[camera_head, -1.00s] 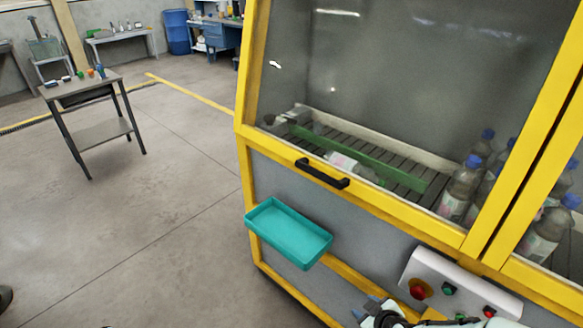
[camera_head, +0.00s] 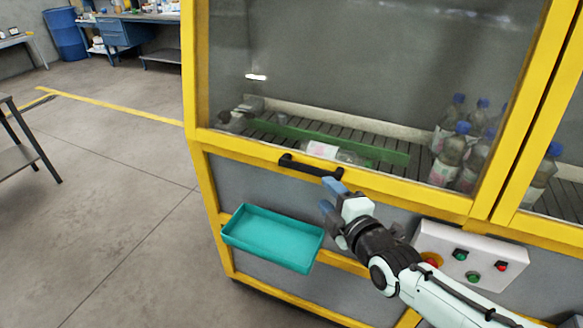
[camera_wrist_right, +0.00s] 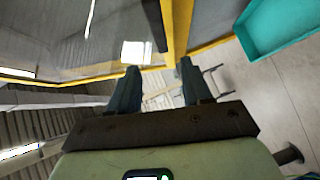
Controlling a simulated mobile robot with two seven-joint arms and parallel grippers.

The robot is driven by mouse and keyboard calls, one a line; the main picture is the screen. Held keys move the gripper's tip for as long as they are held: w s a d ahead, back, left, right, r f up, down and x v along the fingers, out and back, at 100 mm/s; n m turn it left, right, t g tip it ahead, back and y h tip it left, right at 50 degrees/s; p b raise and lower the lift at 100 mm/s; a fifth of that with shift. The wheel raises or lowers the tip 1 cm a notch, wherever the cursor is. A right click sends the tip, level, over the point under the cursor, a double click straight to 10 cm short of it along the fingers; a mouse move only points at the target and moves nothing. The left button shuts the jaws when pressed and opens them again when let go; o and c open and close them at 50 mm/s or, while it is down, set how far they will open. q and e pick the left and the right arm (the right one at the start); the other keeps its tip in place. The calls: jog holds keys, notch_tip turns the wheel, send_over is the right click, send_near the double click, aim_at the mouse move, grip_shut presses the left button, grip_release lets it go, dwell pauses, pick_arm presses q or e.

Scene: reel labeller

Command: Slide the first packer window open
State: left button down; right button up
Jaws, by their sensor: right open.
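The first packer window (camera_head: 370,65) is a large dark glass pane in a yellow frame, and it looks closed. Its black bar handle (camera_head: 308,168) sits on the lower yellow rail. My right gripper (camera_head: 330,194) is open and empty, just below the handle's right end; I cannot tell whether it touches. In the right wrist view the two fingers (camera_wrist_right: 159,68) are apart with nothing between them. A dark bar beyond them, beside the yellow frame, is probably the handle. My left gripper is not in view.
A teal tray (camera_head: 270,238) juts from the cabinet below the handle. A control box (camera_head: 470,258) with red and green buttons is right of it. Behind the glass are bottles (camera_head: 450,160) on a slatted conveyor. A grey table (camera_head: 20,155) stands left; the floor between is clear.

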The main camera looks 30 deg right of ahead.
aim_at(306, 170)
jog(key=w, duration=0.4)
jog(key=w+f+p, duration=0.1)
jog(key=w, duration=0.3)
jog(key=w+d+f+p, duration=0.1)
jog(key=w, duration=0.4)
jog(key=shift+f, duration=0.2)
jog(key=shift+s, duration=0.1)
grip_shut()
